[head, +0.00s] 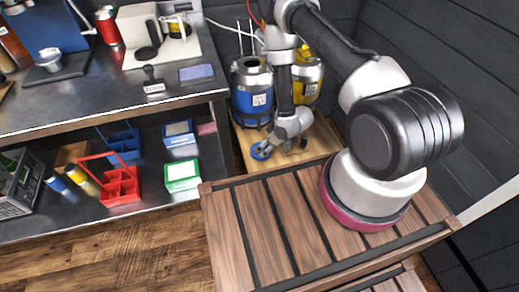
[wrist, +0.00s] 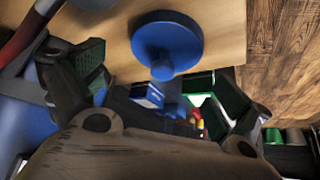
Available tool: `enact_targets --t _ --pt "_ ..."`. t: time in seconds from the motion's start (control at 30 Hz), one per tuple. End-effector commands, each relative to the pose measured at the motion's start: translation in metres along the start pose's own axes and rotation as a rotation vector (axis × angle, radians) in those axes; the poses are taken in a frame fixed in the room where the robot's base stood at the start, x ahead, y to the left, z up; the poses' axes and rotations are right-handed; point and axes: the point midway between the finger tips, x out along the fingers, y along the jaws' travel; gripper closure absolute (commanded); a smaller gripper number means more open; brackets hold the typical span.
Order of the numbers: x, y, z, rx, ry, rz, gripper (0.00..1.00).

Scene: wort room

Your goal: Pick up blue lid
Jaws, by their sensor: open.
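The blue lid (head: 261,151) lies on a light wooden board, just left of my gripper and in front of the blue canister in the head view. In the wrist view the lid (wrist: 185,38) is a round blue disc with a small knob, lying near the edge of the wood. My gripper (head: 287,146) is low over the board, close beside the lid. In the wrist view my gripper (wrist: 155,85) has its fingers spread apart with nothing held between them. The knob shows just beyond the gap between the fingers. Whether a finger touches the lid is unclear.
A blue canister (head: 251,88) and a yellow canister (head: 307,80) stand on the wooden board (head: 322,138) behind my gripper. A steel bench (head: 110,90) with a lower shelf holding a red carrier (head: 122,184) and boxes is to the left. A dark wall is at right.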

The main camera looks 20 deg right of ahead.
Motion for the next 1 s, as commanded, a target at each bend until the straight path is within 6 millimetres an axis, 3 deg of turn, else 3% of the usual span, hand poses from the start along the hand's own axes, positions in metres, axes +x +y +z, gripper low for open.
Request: enact_targets --t 0.3,0.57,0.8,1.0 --pt "0.045 -0.005 0.006 0.000 -0.001 0.000 0.00" --pt "0.049 -0.004 0.005 0.001 0.000 0.001 0.00" --pt "0.049 -0.004 0.005 0.001 -0.001 0.001 0.40" --pt "0.049 -0.004 0.005 0.001 0.000 0.001 0.43"
